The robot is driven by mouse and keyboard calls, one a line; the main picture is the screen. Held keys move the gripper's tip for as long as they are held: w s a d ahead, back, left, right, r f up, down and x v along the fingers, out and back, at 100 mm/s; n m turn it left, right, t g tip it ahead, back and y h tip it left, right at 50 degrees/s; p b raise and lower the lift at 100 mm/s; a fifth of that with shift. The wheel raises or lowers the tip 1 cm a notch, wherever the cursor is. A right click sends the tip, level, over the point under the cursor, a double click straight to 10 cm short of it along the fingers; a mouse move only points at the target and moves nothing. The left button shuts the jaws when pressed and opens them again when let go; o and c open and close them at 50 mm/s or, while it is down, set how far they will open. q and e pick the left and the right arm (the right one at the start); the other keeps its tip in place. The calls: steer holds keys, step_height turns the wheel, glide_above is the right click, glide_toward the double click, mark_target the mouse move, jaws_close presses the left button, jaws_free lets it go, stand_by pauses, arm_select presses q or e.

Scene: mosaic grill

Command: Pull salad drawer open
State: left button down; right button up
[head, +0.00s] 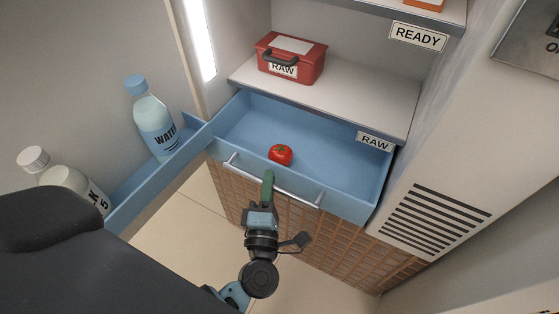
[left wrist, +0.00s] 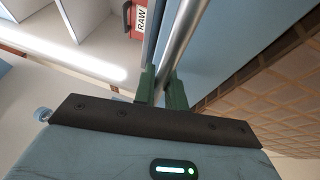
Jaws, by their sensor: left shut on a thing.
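The blue salad drawer (head: 335,178) stands pulled partly out below the white shelf, with a red tomato (head: 281,154) inside it. Its silver bar handle (head: 297,197) runs along the front, and the bar (left wrist: 188,42) also crosses the left wrist view. My left gripper (head: 267,183) is at the handle, with its green fingers on either side of the bar in the left wrist view (left wrist: 163,88). It is shut on the handle. My right gripper is not seen in either view.
A red RAW box (head: 291,60) sits on the white shelf (head: 345,95) above the drawer. At left, the blue door rack (head: 150,180) holds a water bottle (head: 152,118) and a white bottle (head: 62,178). A vented panel (head: 432,215) is at right.

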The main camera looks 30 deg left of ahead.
arm_select(q)
steer(key=s, duration=0.3)
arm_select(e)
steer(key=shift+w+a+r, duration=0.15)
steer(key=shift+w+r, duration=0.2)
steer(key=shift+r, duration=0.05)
arm_select(q)
steer(key=c, duration=1.6)
jaws_free()
steer(key=shift+o, duration=0.7)
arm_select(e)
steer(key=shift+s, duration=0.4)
arm_select(q)
steer(key=v, duration=0.7)
steer(key=shift+s, duration=0.4)
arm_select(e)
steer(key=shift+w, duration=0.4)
